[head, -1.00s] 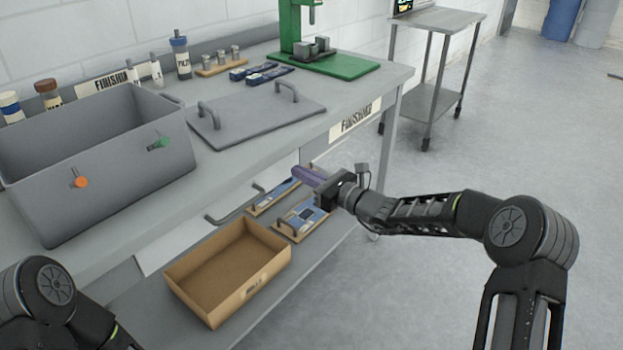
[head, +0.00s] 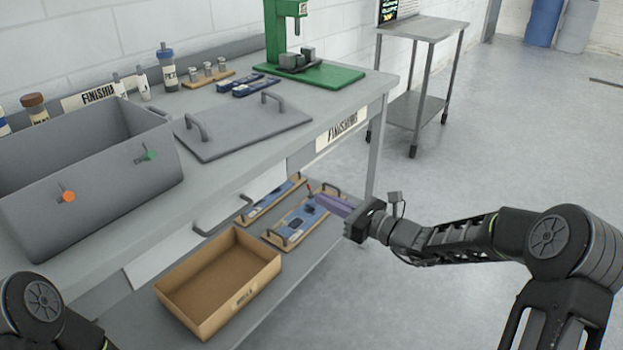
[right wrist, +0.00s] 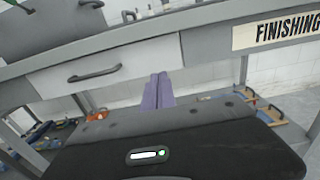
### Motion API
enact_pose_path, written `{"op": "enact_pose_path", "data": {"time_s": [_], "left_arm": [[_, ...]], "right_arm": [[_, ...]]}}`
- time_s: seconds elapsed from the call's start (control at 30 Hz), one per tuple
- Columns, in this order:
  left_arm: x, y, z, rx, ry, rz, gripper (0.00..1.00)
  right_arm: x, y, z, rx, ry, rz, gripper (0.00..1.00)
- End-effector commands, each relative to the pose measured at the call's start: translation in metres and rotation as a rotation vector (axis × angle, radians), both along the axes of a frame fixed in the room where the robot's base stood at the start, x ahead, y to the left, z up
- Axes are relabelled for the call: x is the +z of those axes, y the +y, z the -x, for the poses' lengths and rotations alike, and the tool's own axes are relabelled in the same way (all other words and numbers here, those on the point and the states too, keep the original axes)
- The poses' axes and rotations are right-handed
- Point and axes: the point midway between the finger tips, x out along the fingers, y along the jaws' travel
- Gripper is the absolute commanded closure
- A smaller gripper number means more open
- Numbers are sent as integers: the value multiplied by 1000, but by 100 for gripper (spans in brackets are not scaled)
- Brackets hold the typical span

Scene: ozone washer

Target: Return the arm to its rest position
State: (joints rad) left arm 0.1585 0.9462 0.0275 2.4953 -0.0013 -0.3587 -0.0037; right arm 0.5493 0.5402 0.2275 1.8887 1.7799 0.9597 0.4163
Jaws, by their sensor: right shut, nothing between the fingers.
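My right gripper (head: 335,204) has purple fingers and reaches in from the right in the head view, in front of the finishing bench's lower shelf. Its fingers are shut with nothing between them; they also show side by side in the right wrist view (right wrist: 158,92). The fingertips overlap a wooden tray with blue parts (head: 297,222) in the picture, and I cannot tell the gap between them. A part of my left arm shows at the lower left of the head view, but its gripper is out of the picture.
The bench (head: 232,172) carries a grey bin (head: 95,195), its lid (head: 245,128) and a green press (head: 318,75). A cardboard box (head: 218,283) stands on the lower shelf. A closed drawer handle (right wrist: 95,74) faces my right wrist. A metal cart (head: 425,28) stands behind; floor at right is clear.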

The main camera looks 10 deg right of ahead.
Motion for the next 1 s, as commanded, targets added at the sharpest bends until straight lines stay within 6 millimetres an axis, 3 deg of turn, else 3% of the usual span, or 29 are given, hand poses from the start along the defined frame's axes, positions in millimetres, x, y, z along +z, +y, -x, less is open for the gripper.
{"op": "enact_pose_path", "data": {"time_s": [0.17, 0.27, 0.37, 0.47, 0.57, 0.7, 0.8, 1.0], "left_arm": [[0, 0, 0, 0, 0, 0, 29], [0, 0, 0, 0, 0, 0, 29], [0, 0, 0, 0, 0, 0, 29], [0, 0, 0, 0, 0, 0, 29], [0, 0, 0, 0, 0, 0, 29], [0, 0, 0, 0, 0, 0, 29], [0, 0, 0, 0, 0, 0, 29], [0, 0, 0, 0, 0, 0, 29]], "right_arm": [[-7, -2, -1, -8, 4, 40, 100], [-32, 1, 4, 12, 33, 153, 100], [-74, 7, 22, 70, 82, 324, 100], [-133, 12, 54, 168, 138, 535, 100], [-198, 18, 100, 322, 176, 782, 100], [-284, 22, 180, 635, 119, 1181, 100], [-325, 25, 228, 873, -37, 1433, 100], [-358, 59, 290, 1196, -460, 1679, 100]]}}
